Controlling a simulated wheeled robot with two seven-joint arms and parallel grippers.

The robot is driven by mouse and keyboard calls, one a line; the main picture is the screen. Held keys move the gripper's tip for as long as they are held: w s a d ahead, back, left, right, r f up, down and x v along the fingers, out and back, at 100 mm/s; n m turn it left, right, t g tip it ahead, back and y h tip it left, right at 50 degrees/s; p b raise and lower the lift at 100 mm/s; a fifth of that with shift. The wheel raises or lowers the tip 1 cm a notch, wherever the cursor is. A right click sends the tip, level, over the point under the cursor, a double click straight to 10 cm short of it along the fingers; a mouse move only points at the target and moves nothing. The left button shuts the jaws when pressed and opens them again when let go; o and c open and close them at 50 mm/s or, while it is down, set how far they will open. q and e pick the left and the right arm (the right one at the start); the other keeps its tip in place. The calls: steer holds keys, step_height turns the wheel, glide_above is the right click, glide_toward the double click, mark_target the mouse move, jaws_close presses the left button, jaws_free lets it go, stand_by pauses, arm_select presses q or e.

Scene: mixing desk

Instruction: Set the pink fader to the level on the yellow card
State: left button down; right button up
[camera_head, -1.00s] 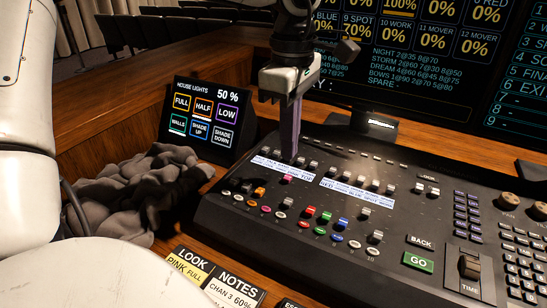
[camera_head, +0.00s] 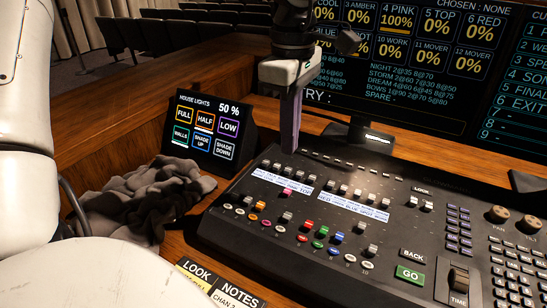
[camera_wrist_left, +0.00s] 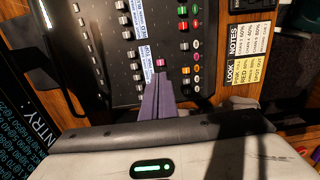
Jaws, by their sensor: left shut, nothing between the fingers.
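The pink fader cap (camera_head: 288,191) sits near the lower edge of the left label strip, further up its slot than its neighbours. It also shows in the wrist view (camera_wrist_left: 160,62). The monitor (camera_head: 420,75) reads "4 PINK 100%". The yellow LOOK card (camera_head: 196,272) lies at the desk's front edge, partly cut off; it also shows in the wrist view (camera_wrist_left: 237,72). An earlier head frame reads "PINK FULL" on it. My left gripper (camera_head: 290,148) is shut and empty, pointing down behind and above the fader, apart from it. My right gripper is out of view.
An orange cap (camera_head: 260,206) and red, green and blue caps stand on neighbouring faders. The house-lights panel (camera_head: 208,128) and a grey crumpled cloth (camera_head: 145,195) are left of the mixing desk (camera_head: 240,235). A NOTES card (camera_head: 237,292) lies beside the LOOK card.

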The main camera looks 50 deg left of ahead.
arm_select(q)
steer(key=shift+r, duration=0.1)
steer(key=s+d+r+b, duration=0.2)
steer(key=s+d, duration=0.5)
steer(key=s, duration=0.2)
steer(key=shift+s+d, duration=0.2)
steer(key=shift+s, duration=0.05)
stand_by(0.6)
